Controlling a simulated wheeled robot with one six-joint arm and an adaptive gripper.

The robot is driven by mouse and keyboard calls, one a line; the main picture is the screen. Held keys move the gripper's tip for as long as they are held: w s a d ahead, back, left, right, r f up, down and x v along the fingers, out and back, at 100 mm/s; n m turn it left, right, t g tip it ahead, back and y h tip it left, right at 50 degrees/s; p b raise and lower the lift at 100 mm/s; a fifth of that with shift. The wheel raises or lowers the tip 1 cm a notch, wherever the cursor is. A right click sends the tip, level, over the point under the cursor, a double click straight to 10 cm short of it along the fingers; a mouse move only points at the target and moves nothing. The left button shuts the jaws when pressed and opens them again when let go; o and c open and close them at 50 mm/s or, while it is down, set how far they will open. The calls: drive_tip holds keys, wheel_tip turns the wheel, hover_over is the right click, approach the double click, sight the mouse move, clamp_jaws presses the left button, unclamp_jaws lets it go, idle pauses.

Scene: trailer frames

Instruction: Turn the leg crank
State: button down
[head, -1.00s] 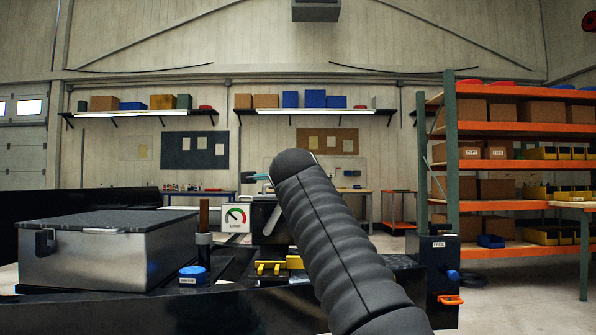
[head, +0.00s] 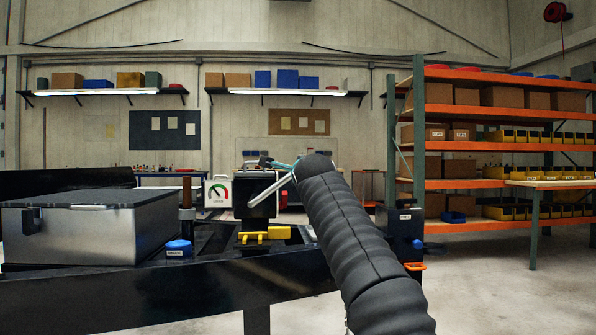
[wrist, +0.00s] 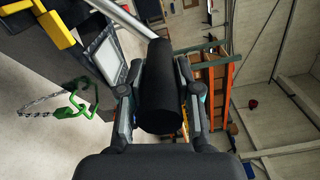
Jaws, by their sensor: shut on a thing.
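In the head view, the crank's silver arm (head: 270,190) slants up to the right from a black leg housing on the trailer frame (head: 190,285). In the wrist view, the crank's black cylindrical grip (wrist: 158,95) lies between the two fingers of my gripper (wrist: 160,72), which is shut on it. In the head view my gripper (head: 283,164) is mostly hidden behind my dark ribbed arm. A gauge sign (head: 218,192) with a coloured dial stands left of the crank; its needle points to the upper left.
A silver toolbox (head: 90,235) and a blue-capped item (head: 178,247) sit on the frame at left. Yellow parts (head: 265,235) lie below the crank. A black box (head: 400,228) with an orange handle is at right. Floor (head: 500,285) is clear toward the orange shelves (head: 500,180).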

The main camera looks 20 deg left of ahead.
drive_tip(key=shift+a+f, duration=0.15)
drive_tip(key=shift+f, duration=0.15)
drive_tip(key=c, duration=0.8)
unclamp_jaws()
drive_tip(key=shift+a, duration=0.1)
drive_tip(key=shift+r, duration=0.1)
drive_tip(key=shift+d, duration=0.25)
drive_tip(key=shift+r, duration=0.1)
drive_tip(key=shift+s+d+r, duration=0.1)
drive_tip(key=shift+s+d, duration=0.15)
drive_tip(key=shift+s, duration=0.2)
drive_tip(key=v, duration=1)
drive_tip(key=shift+s+f, duration=0.25)
drive_tip(key=shift+s, duration=0.15)
drive_tip(key=shift+d, duration=0.15)
